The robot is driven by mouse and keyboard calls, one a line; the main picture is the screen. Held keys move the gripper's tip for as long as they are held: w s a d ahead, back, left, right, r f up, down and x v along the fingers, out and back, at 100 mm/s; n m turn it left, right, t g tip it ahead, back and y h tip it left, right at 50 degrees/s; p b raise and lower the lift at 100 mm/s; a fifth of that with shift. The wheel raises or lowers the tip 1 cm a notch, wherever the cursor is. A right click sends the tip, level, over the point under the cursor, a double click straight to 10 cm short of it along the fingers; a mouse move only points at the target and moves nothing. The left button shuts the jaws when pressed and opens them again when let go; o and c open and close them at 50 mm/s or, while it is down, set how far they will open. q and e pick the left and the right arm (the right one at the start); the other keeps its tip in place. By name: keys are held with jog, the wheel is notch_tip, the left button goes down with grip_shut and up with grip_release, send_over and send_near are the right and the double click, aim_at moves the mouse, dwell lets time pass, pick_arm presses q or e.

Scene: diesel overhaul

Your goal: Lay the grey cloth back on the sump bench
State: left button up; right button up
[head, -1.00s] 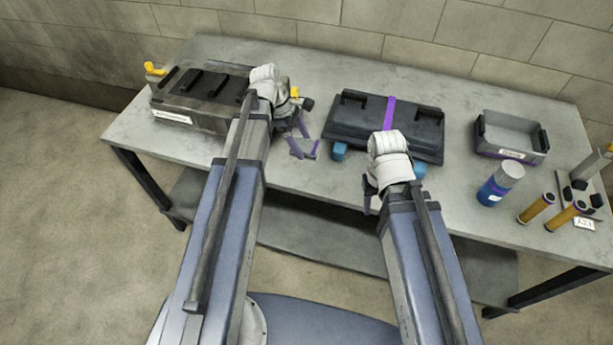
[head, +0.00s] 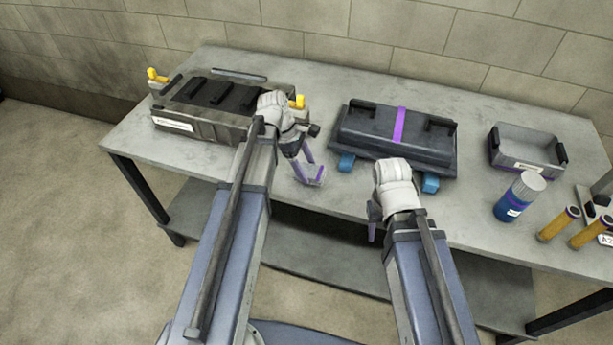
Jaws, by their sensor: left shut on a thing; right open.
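My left gripper (head: 309,176) is over the grey bench top (head: 240,170), near its front edge, between the box with yellow handles and the black sump. Its purple fingers are shut on a small grey piece, which looks like the grey cloth (head: 310,172). The piece is hard to tell from the grey bench, and I cannot tell whether it touches the top. My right gripper (head: 373,228) is open at the bench's front edge, below the black sump (head: 385,130). Its fingers are partly hidden by its white wrist.
The sump has a purple strip and rests on blue blocks (head: 346,162). A dark box (head: 185,127) with yellow handles stands at left. At right are a grey tray (head: 525,148), a blue bottle (head: 518,198) and orange cylinders (head: 558,224). Bare bench lies at front left.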

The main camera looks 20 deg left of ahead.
aim_at(304, 169)
pick_arm(q)
jog(key=shift+f+b, duration=0.95)
jog(key=shift+f, duration=0.5)
jog(key=shift+f, duration=0.15)
jog(key=o, duration=1.1)
